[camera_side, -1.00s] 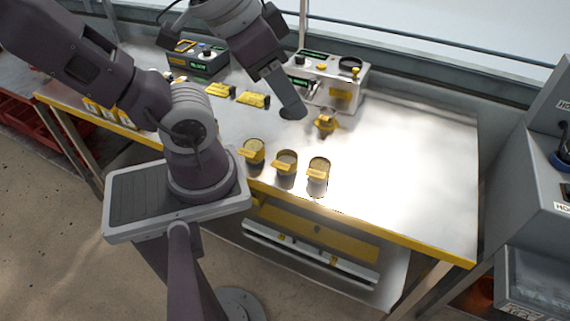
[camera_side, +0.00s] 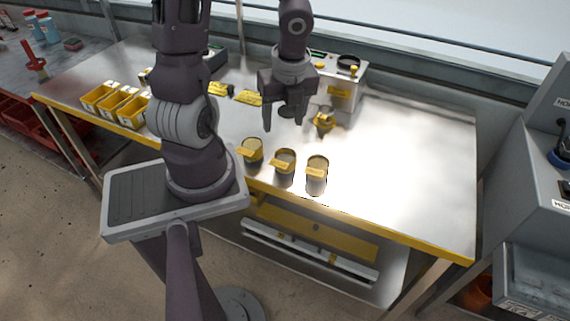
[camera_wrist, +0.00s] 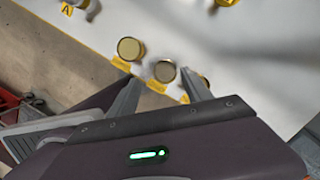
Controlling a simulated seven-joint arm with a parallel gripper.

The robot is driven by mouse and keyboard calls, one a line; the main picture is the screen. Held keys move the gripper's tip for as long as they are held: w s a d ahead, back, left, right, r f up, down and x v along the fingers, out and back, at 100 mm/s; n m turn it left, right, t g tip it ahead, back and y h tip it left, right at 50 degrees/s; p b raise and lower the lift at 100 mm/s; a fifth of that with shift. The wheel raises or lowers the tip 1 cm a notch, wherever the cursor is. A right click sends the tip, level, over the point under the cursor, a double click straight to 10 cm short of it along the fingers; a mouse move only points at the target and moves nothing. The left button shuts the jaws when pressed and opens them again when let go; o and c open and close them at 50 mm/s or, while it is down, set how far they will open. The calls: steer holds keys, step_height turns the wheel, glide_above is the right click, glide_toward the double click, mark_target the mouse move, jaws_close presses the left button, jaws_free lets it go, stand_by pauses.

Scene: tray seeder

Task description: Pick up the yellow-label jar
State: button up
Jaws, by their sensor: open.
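Three grey jars with yellow labels stand in a row near the table's front edge: a left jar (camera_side: 252,153), a middle jar (camera_side: 284,172) and a right jar (camera_side: 317,182). I cannot tell them apart by label colour. In the wrist view one jar (camera_wrist: 130,48) shows pale contents, another jar (camera_wrist: 164,71) sits lower right, and a third is mostly hidden behind a finger. My gripper (camera_side: 283,124) is open and empty, pointing down above and behind the row.
A yellow-collared item (camera_side: 324,121) stands behind the row, before a grey machine (camera_side: 342,88). Yellow bins (camera_side: 113,103) sit at the table's left. Yellow-marked pieces (camera_side: 248,98) lie behind my gripper. The table's right half (camera_side: 420,160) is clear.

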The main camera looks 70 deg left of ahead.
mark_target(285, 156)
step_height(285, 156, down, 6)
steer(key=m+h, duration=0.1)
steer(key=m, duration=0.1)
steer(key=m+h, duration=0.1)
steer(key=m, duration=0.2)
steer(key=shift+d+f, duration=0.15)
steer(key=shift+w+f, duration=0.15)
steer(key=shift+f, duration=2.7)
steer(key=c, duration=1.2)
steer(key=shift+c, duration=0.2)
steer(key=shift+r, duration=0.1)
